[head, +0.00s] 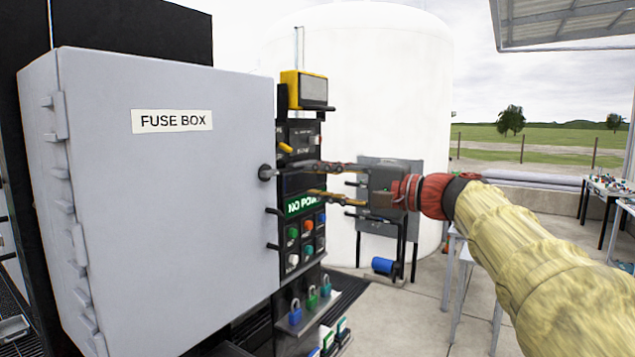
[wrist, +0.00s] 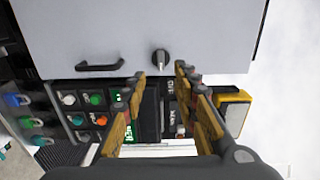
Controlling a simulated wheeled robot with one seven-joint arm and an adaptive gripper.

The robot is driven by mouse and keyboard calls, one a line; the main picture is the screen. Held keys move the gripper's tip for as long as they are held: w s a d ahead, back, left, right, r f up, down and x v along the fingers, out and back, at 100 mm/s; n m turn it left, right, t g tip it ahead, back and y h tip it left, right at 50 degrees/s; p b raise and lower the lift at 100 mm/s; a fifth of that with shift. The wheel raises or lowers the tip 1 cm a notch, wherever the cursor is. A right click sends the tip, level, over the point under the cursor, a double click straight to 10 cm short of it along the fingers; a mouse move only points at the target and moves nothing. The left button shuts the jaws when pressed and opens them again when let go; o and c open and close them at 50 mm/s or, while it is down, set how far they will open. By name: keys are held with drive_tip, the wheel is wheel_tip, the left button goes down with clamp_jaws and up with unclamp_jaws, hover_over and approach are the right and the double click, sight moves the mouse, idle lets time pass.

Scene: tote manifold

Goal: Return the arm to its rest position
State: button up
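My gripper (head: 300,180) reaches in from the right on an arm with a yellow sleeve (head: 530,250) and a red wrist cover. Its two fingers are apart with nothing held between them. In the wrist view the fingertips (wrist: 160,74) stand on either side of the line to a dark knob (wrist: 161,58) on the grey fuse box door (wrist: 215,35). The knob also shows at the door's right edge in the head view (head: 265,172). The fuse box (head: 170,220) is shut. I cannot tell whether a fingertip touches the knob.
A control panel with coloured buttons (head: 307,248) and a yellow-framed device (head: 303,90) stand just right of the box. A white tank (head: 370,60) stands behind. Tables (head: 605,190) are at far right. Paved floor between is partly open.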

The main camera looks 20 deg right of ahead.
wheel_tip(320, 180, down, 14)
drive_tip(key=d+g+h, duration=0.3)
drive_tip(key=s+a+f+n+g+h, duration=0.2)
drive_tip(key=s+f, duration=0.5)
drive_tip(key=f, duration=0.2)
drive_tip(key=s+a+f+n+g+h, duration=0.1)
drive_tip(key=s+f+g+h, duration=0.2)
drive_tip(key=s+f, duration=0.5)
drive_tip(key=s+a+f+n+h, duration=0.1)
drive_tip(key=s+a+f+n, duration=0.1)
drive_tip(key=s, duration=0.3)
drive_tip(key=s+a+f+n, duration=0.2)
drive_tip(key=s+f+n, duration=0.1)
drive_tip(key=s+f, duration=0.2)
drive_tip(key=s+a+f+n+g+h, duration=0.1)
drive_tip(key=s+a+f+n, duration=0.1)
drive_tip(key=s, duration=0.3)
drive_tip(key=shift+s+a+f+n+h, duration=0.2)
drive_tip(key=shift+f+n+h, duration=0.1)
drive_tip(key=shift+f, duration=0.4)
